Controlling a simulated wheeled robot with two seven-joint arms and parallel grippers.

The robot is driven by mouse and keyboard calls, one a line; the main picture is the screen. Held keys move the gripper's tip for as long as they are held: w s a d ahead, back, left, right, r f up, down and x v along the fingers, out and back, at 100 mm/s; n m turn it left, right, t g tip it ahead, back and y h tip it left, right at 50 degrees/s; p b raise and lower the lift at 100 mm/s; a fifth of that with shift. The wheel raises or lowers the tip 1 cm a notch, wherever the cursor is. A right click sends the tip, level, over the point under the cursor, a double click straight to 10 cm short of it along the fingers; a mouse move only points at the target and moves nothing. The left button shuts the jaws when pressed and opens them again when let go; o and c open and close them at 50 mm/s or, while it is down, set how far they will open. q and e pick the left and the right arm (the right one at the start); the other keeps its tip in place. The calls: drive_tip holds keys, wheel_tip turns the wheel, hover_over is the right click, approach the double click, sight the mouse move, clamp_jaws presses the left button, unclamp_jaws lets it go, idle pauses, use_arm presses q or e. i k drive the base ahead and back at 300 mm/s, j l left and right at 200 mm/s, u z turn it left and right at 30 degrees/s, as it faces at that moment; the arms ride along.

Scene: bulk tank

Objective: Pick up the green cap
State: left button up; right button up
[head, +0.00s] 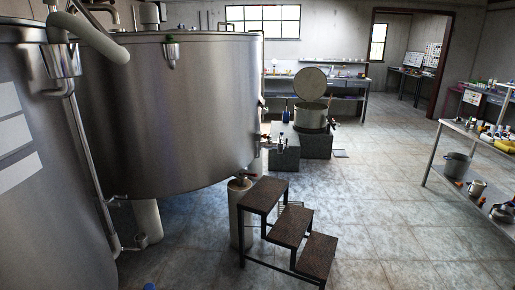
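Neither of my grippers is in the head view.
Dark steps (290,225) stand in front of the tank, right of a pale post. A second tank (40,200) fills the left side. A lidded pot (311,115) stands on grey blocks further back. A cluttered metal rack (460,130) stands at right. Tiled floor between is clear.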

sight(170, 37)
drive_tip(key=i+j+u, duration=0.1)
drive_tip(key=i+u, duration=0.15)
drive_tip(key=i, duration=0.25)
drive_tip(key=i+u, duration=0.25)
drive_tip(key=i, duration=0.2)
drive_tip(key=i+l+u, duration=0.25)
drive_tip(key=i, duration=0.25)
drive_tip(key=i+l+u, duration=0.1)
drive_tip(key=i+u, duration=0.15)
drive_tip(key=i, duration=0.25)
drive_tip(key=i+l+u, duration=0.3)
drive_tip(key=i, duration=0.15)
